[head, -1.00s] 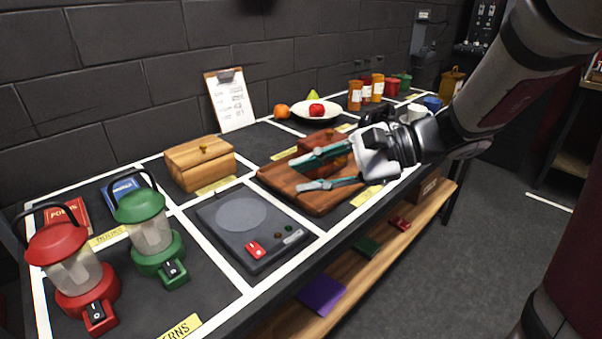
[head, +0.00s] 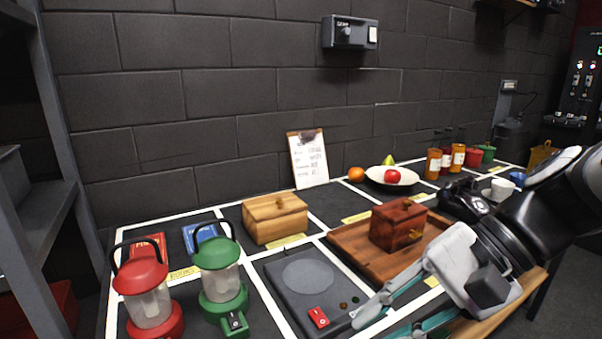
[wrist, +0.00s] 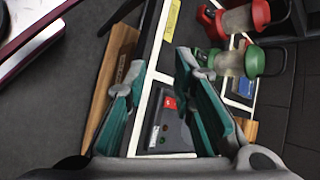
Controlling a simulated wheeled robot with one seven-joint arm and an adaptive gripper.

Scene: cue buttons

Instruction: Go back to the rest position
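My gripper (head: 388,322) is at the lower right of the head view, in front of the table's near edge. Its teal-lined fingers are spread apart with nothing between them. The wrist view also shows the open gripper (wrist: 158,68), with the grey button panel (wrist: 172,128) visible beyond the gap between its fingers. My arm comes in from the right edge of the head view. Part of the lower finger is cut off by the bottom of the head view.
The table holds a red lantern (head: 150,300), a green lantern (head: 221,278), a light wooden box (head: 275,217), a dark wooden box (head: 398,226) on a wooden tray (head: 350,240), and a fruit plate (head: 410,179). A metal shelf (head: 40,205) stands at left.

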